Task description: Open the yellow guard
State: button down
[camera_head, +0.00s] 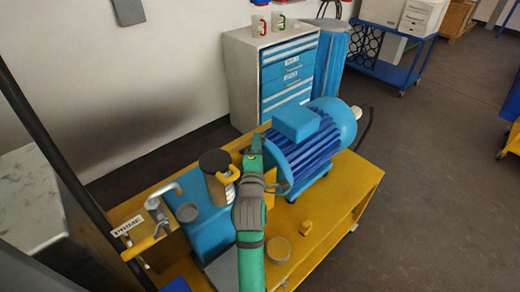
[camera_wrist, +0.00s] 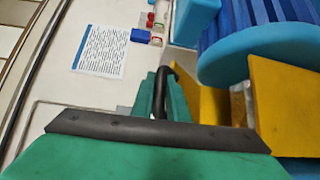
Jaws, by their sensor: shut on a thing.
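The yellow guard (camera_wrist: 285,105) shows at the right of the wrist view, beside the blue motor, with another yellow part to its left. In the head view a small part of it (camera_head: 270,188) shows beside my arm; the rest is hidden. A dark curved handle (camera_wrist: 178,72) rises between my green fingers. My gripper (camera_wrist: 158,92) is shut on this handle. In the head view my gripper (camera_head: 253,152) is at the left end of the blue motor (camera_head: 308,145). I cannot tell how far the guard is open.
The yellow bench (camera_head: 340,195) also carries a dark-topped cylinder (camera_head: 217,180) with a yellow handle, a metal tap (camera_head: 158,210) and a round grey cap (camera_head: 278,250). A blue-drawer cabinet (camera_head: 285,75) stands behind.

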jog(key=shift+w+a, duration=0.1)
dwell(0.3)
jog(key=c, duration=1.7)
grip_release()
jog(key=shift+c, duration=0.2)
